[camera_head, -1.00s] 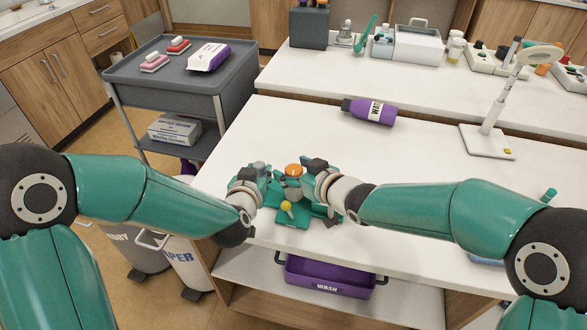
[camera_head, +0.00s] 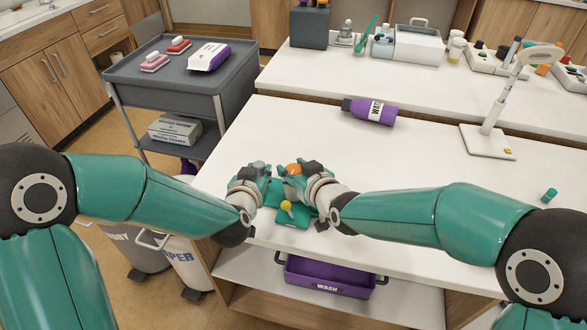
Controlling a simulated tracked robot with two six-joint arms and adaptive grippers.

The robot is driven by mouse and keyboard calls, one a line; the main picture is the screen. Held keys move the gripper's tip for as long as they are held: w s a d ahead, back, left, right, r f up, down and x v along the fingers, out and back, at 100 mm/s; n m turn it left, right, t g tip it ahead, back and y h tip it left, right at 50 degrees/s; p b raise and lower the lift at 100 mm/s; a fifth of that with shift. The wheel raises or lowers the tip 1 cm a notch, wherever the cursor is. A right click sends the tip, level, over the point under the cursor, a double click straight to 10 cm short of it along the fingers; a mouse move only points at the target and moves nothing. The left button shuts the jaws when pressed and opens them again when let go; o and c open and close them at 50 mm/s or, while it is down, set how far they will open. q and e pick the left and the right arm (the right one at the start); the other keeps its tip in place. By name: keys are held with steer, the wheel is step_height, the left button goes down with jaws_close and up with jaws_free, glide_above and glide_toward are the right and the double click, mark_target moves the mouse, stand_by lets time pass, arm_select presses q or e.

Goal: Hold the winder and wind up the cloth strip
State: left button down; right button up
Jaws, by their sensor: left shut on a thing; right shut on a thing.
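The green winder (camera_head: 292,217) sits near the front edge of the white table, with a yellow knob (camera_head: 287,206) on its near part and an orange knob (camera_head: 292,169) farther back. My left gripper (camera_head: 265,177) is shut at the winder's left side; its fingers blend with the green parts. My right gripper (camera_head: 289,175) is shut at the orange knob, close beside the left one. The exact finger contacts are partly hidden. I cannot make out the cloth strip clearly among the green parts and grippers.
A purple wash bottle (camera_head: 370,111) lies on the table behind. A white lamp (camera_head: 490,140) stands at right. A small green item (camera_head: 549,195) lies near my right arm. A purple tray (camera_head: 325,278) sits on the shelf below. The table's middle is clear.

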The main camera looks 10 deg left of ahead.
steer(key=shift+r+m+t+h, duration=0.1)
steer(key=shift+m+t+h, duration=0.7)
steer(key=shift+m+h, duration=0.35)
steer(key=o, duration=1.2)
steer(key=shift+c, duration=0.2)
steer(key=shift+d, duration=0.1)
steer(key=v, duration=1.2)
